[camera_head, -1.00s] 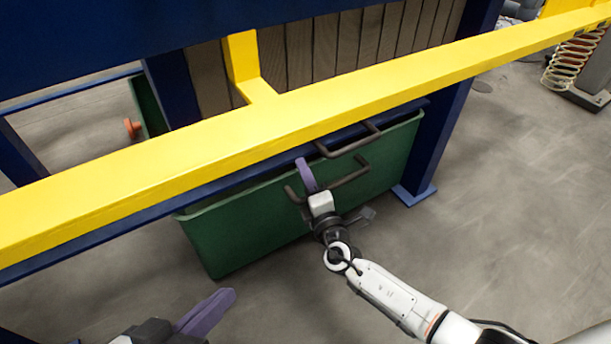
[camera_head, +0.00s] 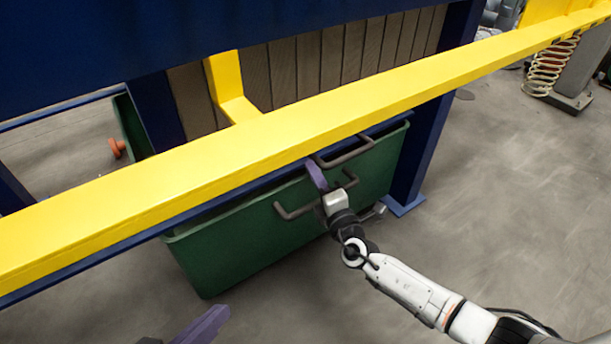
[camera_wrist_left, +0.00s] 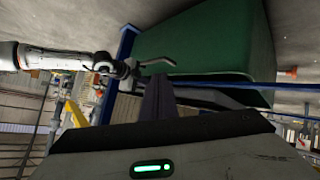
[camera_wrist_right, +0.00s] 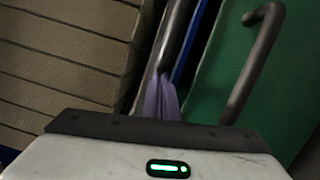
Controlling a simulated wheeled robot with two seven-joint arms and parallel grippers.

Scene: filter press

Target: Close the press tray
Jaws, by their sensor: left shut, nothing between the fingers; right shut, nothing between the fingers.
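The press tray (camera_head: 235,246) is a deep green bin under the yellow beam, its long side facing me. A dark bar handle (camera_head: 297,213) sticks out from that side. A second dark handle (camera_head: 345,157) is above it, near the rim. My right gripper (camera_head: 315,172) is shut and empty, its purple fingers between the two handles. In the right wrist view the purple fingers (camera_wrist_right: 162,98) overlap one dark bar; contact cannot be told. My left gripper (camera_head: 215,316) is shut and empty, low in front of the tray. The left wrist view shows its fingers (camera_wrist_left: 157,100) and the tray (camera_wrist_left: 205,40).
The yellow beam (camera_head: 150,185) crosses above the tray and hides part of it. A blue leg (camera_head: 422,150) stands right of the tray. Another green bin (camera_head: 130,125) shows behind at left. The floor (camera_head: 500,210) at right is clear.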

